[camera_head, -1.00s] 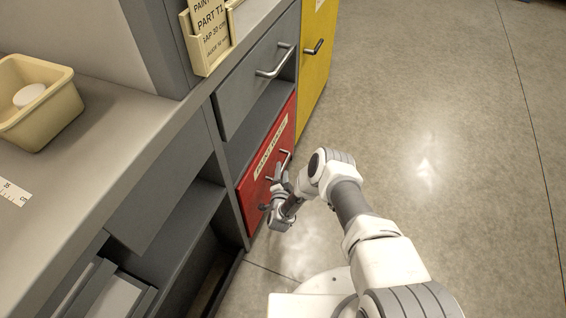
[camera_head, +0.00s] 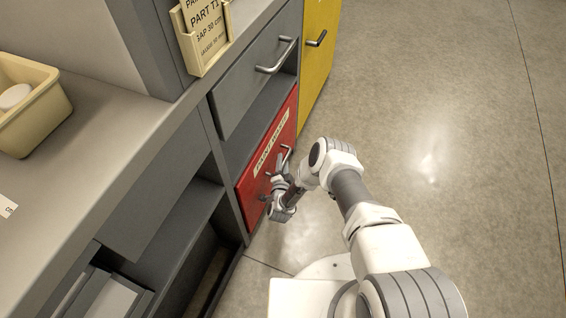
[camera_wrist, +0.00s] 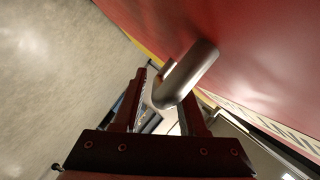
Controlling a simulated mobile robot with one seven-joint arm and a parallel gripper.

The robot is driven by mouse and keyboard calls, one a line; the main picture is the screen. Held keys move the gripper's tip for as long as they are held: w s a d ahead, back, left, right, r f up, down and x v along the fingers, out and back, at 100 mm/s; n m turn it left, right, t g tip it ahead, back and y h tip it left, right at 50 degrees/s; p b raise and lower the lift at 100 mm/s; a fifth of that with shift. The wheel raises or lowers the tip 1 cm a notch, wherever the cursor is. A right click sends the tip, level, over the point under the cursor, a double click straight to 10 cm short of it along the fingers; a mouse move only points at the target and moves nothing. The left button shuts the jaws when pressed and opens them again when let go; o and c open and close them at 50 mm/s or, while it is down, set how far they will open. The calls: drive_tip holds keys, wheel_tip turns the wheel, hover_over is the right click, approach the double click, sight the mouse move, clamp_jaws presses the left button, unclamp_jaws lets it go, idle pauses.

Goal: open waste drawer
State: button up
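The red drawer front (camera_head: 250,192) with a pale label strip (camera_head: 270,143) sits low in the grey cabinet. It looks flush with the cabinet; the label is hard to read. Its metal bar handle (camera_head: 286,157) is partly hidden by my gripper (camera_head: 274,186), which is at the drawer's right side. In the wrist view the red face (camera_wrist: 260,50) fills the upper right. The rounded handle (camera_wrist: 185,77) reaches down between the two dark fingers of my gripper (camera_wrist: 165,95). The fingers are apart, and I see no clear grip on the bar.
A grey drawer with a bar handle (camera_head: 276,57) is above, and a yellow front (camera_head: 320,50) is beyond. The worktop (camera_head: 110,115) holds a cream bin (camera_head: 45,120). Open floor (camera_head: 440,130) lies to the right.

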clamp_jaws()
idle(1.2)
